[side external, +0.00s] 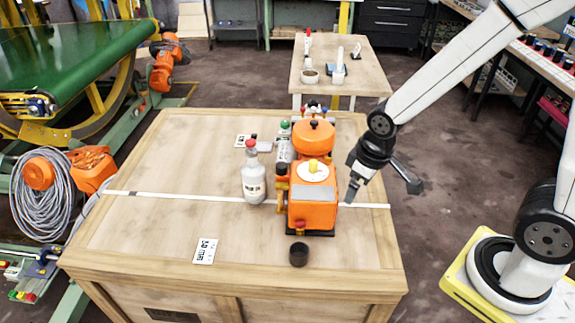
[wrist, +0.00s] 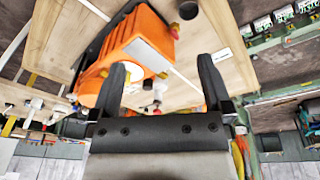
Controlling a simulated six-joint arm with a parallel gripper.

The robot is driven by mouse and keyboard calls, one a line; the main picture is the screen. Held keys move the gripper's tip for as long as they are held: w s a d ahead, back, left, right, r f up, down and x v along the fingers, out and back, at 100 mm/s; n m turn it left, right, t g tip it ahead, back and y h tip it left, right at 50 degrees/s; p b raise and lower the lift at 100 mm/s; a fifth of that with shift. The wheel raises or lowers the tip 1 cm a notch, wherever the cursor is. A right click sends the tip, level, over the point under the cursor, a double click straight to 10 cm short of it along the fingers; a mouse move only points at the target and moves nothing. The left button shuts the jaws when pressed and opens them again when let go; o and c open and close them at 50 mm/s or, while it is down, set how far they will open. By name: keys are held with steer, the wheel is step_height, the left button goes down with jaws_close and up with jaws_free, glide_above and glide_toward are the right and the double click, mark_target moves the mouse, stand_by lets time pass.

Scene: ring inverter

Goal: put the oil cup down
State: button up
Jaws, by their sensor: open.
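A small dark cup (side external: 298,254), which looks like the oil cup, stands upright on the wooden table near its front edge. It shows as a dark round shape at the top of the wrist view (wrist: 188,9). My gripper (side external: 350,196) is beside the right side of the orange machine (side external: 313,205), behind and to the right of the cup and apart from it. In the wrist view my gripper's two fingers (wrist: 163,75) are spread with nothing held between them. The orange machine (wrist: 128,55) fills the view's upper left.
A white bottle with a red cap (side external: 254,178) stands left of the machine. Labelled cards (side external: 205,251) lie on the table (side external: 160,160), and a white strip (side external: 160,196) crosses it. The table's left half is mostly clear. A second table (side external: 362,75) stands behind.

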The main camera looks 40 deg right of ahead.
steer(key=shift+s+d+r+m+t, duration=0.15)
steer(key=shift+s+d+r+m, duration=0.2)
steer(key=shift+s+m, duration=0.25)
steer(key=shift+s+d+r+m+t, duration=0.15)
steer(key=shift+s+d+r+m, duration=0.15)
steer(key=shift+s+m, duration=0.3)
